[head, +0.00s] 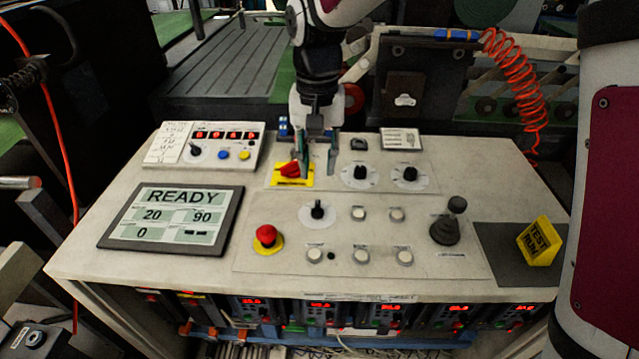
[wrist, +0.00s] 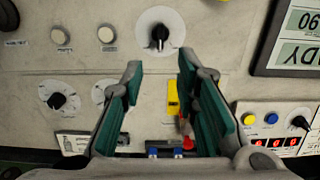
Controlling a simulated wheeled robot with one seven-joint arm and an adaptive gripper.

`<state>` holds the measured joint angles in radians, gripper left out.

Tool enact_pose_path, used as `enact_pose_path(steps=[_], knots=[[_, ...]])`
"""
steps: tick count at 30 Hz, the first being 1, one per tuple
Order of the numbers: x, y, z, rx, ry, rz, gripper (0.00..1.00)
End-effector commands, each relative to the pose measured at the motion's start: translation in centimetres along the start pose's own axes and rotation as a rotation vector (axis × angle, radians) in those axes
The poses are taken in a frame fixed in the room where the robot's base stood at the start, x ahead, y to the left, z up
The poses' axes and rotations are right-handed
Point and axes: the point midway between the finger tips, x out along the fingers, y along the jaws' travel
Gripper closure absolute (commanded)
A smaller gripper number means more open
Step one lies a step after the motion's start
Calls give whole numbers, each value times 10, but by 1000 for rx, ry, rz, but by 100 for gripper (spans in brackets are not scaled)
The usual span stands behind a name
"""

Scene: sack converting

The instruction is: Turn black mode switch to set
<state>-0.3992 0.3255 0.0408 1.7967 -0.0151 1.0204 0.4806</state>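Several black knobs are in view, and I cannot read which is labelled as the mode switch. One black knob on a round white dial (head: 317,211) sits in the middle of the panel; in the wrist view this knob (wrist: 159,36) lies just beyond my fingertips. Two more black dial knobs, one left (head: 360,173) and one right (head: 410,174), stand farther back. A small black knob (head: 195,151) is on the counter box; it also shows in the wrist view (wrist: 299,122). My gripper (head: 318,160) is open and empty above the panel, fingers pointing down.
A red rotary handle on a yellow plate (head: 291,172) stands close to my left finger. A red emergency button (head: 266,236), white push buttons (head: 358,214), a joystick (head: 446,228) and a yellow TEST RUN block (head: 540,241) stand around. The display (head: 172,217) reads READY.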

Motion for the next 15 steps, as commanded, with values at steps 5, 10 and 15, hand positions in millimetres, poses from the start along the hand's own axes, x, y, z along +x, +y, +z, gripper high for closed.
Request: enact_pose_path(steps=[5,10,15], knots=[[37,1,1,-1,-4,2,72],[67,1,1,-1,-4,2,72],[86,0,1,-1,-2,1,72]])
